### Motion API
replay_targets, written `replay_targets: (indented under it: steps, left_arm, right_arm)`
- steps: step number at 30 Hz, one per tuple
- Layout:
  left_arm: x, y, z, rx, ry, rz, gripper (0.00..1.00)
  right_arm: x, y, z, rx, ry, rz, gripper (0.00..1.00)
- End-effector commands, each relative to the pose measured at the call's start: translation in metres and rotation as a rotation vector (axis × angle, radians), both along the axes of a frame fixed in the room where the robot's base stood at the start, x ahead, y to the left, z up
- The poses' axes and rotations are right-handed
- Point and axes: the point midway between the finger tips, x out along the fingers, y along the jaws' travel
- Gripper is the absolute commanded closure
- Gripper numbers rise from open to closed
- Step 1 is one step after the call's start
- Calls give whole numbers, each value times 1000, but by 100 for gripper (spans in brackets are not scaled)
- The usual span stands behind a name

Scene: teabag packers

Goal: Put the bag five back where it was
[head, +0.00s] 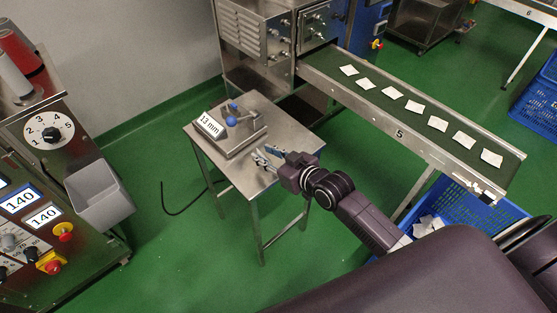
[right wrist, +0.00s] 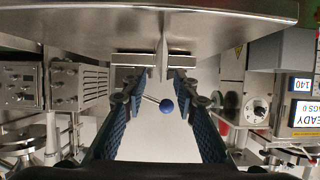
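My right gripper (head: 266,156) is over the near right part of a small steel table (head: 285,118), close to a measuring device (head: 235,133) that reads 13 mm. In the right wrist view its two blue-padded fingers (right wrist: 155,92) are apart. A thin pale upright piece (right wrist: 163,58) and a blue ball (right wrist: 166,106) show in the gap beyond them; I cannot tell whether the pale piece is a bag. Several white bags, one of them here (head: 438,124), lie in a row on the conveyor marked 5 (head: 400,134). None is marked as bag five. My left gripper is out of view.
A blue crate (head: 487,213) with white bags stands below the conveyor's near end. A control panel with a dial (head: 49,131) and a grey bin (head: 98,192) are at the left.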

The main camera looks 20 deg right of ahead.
Motion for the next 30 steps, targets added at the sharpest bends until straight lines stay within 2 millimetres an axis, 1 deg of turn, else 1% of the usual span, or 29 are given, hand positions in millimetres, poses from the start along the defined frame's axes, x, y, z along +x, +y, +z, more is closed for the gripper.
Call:
replay_targets:
  steps: [9,15,21,30]
  left_arm:
    - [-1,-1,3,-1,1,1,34]
    - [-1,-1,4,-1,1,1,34]
    - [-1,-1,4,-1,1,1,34]
    - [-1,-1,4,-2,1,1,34]
  right_arm:
    - [-56,-20,23,-2,2,2,73]
    - [-83,-30,35,-3,2,1,73]
    - [-94,-34,41,0,1,0,73]
    - [-95,-35,40,-1,3,-2,73]
